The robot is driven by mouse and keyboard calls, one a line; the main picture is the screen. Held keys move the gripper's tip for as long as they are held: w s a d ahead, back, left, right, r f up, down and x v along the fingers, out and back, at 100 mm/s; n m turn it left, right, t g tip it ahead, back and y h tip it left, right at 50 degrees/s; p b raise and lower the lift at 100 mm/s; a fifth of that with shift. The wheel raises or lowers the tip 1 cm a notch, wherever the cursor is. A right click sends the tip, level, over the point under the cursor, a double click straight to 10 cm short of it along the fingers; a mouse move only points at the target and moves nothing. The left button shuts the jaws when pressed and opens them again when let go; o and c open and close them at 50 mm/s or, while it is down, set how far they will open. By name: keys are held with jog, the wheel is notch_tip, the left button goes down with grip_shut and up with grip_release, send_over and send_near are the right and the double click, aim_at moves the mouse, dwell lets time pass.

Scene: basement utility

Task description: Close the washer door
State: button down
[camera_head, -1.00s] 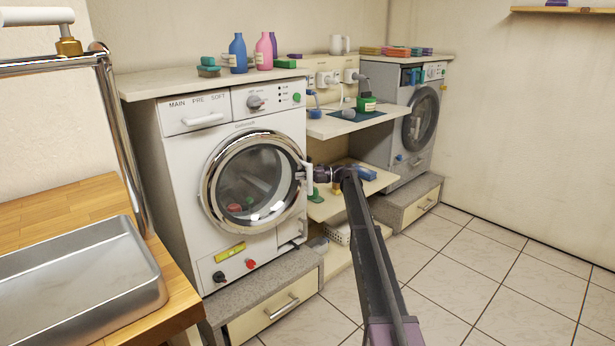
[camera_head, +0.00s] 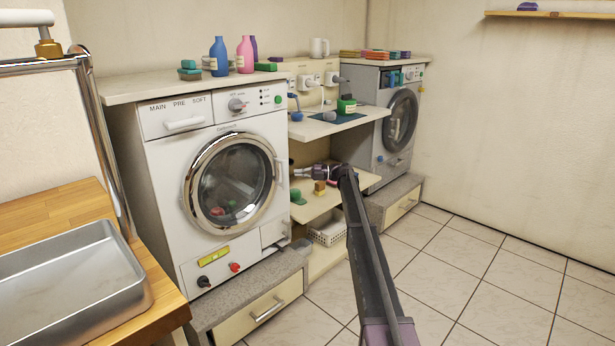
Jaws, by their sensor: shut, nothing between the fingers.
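The white washer (camera_head: 160,170) stands at the left on a grey plinth. Its round door (camera_head: 188,180) has a chrome ring and dark glass, with several coloured items visible behind it. The door lies against the front panel with no clear gap; I cannot tell whether it is latched. A pale upright handle (camera_head: 283,178) shows at the door's right side. My gripper (camera_head: 298,171) is shut and empty, just right of the handle in the picture, in front of the shelves. A small gap seems to separate them.
A second grey machine (camera_head: 376,130) stands further right, its round door against its front. Shelves (camera_head: 335,130) with small items fill the space between the machines. A wooden counter with a metal tray (camera_head: 140,298) is at the lower left. The tiled floor (camera_head: 475,270) at the right is clear.

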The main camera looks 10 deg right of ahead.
jog(key=shift+s+d+r+n+g, duration=0.1)
jog(key=shift+s+d+n+g, duration=0.3)
jog(key=shift+s+d+g, duration=0.25)
jog(key=shift+s+d+n+g, duration=0.45)
jog(key=shift+d+g, duration=0.2)
jog(key=shift+d, duration=0.15)
jog(key=shift+y, duration=0.3)
